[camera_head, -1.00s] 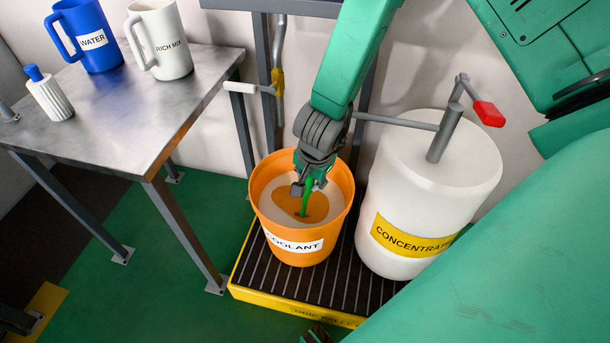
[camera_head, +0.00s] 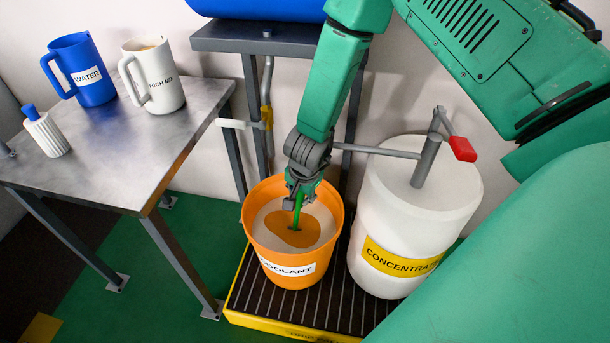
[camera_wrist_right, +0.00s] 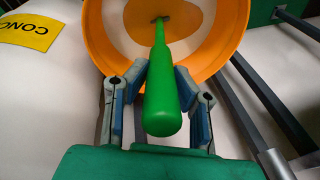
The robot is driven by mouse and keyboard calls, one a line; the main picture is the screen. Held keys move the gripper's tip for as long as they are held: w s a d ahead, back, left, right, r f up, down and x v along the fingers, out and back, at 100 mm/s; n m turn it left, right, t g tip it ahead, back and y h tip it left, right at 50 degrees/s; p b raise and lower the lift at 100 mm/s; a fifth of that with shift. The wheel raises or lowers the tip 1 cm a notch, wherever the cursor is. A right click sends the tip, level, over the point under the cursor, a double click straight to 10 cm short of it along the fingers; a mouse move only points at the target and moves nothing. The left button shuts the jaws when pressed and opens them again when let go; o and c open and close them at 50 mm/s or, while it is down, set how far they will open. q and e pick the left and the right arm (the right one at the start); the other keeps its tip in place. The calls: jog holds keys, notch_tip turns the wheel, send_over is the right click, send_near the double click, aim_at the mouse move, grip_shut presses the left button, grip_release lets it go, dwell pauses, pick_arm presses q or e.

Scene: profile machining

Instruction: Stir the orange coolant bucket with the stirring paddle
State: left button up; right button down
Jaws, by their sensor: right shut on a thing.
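The orange coolant bucket (camera_head: 302,258) stands on a dark grated pallet with a yellow edge. Inside it is a pale surface with an orange liquid patch. My right gripper (camera_head: 300,198) is over the bucket's opening, shut on the green stirring paddle (camera_head: 298,211). The paddle points down into the bucket and its lower end meets the orange patch, so its tip is hidden. In the right wrist view the paddle's green handle (camera_wrist_right: 162,100) sits between the fingers of the right gripper (camera_wrist_right: 160,82), with the bucket's orange rim (camera_wrist_right: 232,42) beyond. My left gripper is not in view.
A white concentrate drum (camera_head: 415,220) with a pump and red handle (camera_head: 462,149) stands close right of the bucket.

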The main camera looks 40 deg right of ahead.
jog(key=shift+a+p, duration=0.8)
jog(key=shift+a, duration=2.1)
jog(key=s+d, duration=0.2)
jog(key=shift+s+d, duration=0.3)
jog(key=shift+d, duration=0.1)
